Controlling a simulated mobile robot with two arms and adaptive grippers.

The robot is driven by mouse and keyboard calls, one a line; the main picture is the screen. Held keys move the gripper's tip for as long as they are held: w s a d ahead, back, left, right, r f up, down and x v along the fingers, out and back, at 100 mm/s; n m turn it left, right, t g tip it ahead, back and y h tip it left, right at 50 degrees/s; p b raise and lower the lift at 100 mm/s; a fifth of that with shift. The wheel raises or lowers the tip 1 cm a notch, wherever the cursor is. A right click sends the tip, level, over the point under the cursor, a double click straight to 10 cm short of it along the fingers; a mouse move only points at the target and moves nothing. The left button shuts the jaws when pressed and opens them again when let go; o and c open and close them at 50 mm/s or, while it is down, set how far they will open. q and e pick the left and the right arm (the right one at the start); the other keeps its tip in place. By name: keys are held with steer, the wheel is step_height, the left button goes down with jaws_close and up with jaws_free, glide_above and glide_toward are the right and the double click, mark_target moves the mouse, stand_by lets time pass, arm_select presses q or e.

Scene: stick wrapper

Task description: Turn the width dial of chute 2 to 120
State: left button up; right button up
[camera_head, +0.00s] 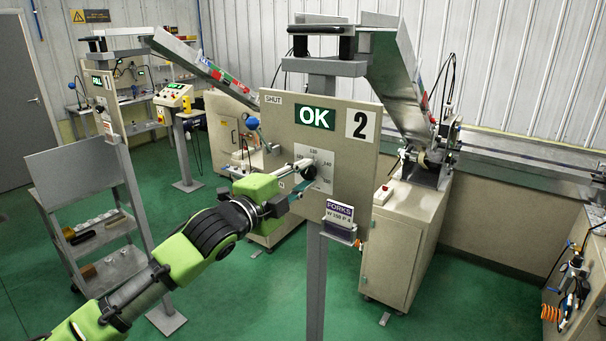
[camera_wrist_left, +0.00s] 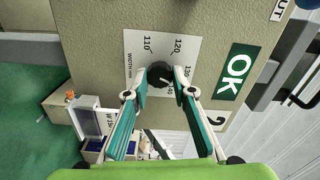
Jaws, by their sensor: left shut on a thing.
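The chute 2 panel (camera_head: 345,118) bears a large "2" and a green OK sign (camera_head: 314,117). Its width dial is a black knob (camera_wrist_left: 158,75) on a white scale plate (camera_wrist_left: 145,48), where 110, 120 and 130 are legible in the left wrist view. A white line on the knob appears to point down and right, near the 140 side; the exact reading is hard to tell. My left gripper (camera_wrist_left: 163,84) is shut on the knob, its teal fingers on either side. In the head view the gripper (camera_head: 296,183) partly covers the plate. My right gripper is not in view.
A purple FORKS card holder (camera_head: 341,222) sits below the panel. The panel stands on a grey post (camera_head: 316,285). A shelf cart (camera_head: 90,225) stands left; green floor is clear in front.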

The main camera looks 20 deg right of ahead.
arm_select(q)
steer(key=n, duration=0.3)
steer(key=shift+r+n, duration=0.1)
steer(key=shift+n, duration=0.3)
steer(key=n, duration=0.8)
steer(key=shift+w+a+n+p, duration=0.1)
steer(key=shift+n+p, duration=0.2)
steer(key=shift+n, duration=1.6)
steer(key=o, duration=1.1)
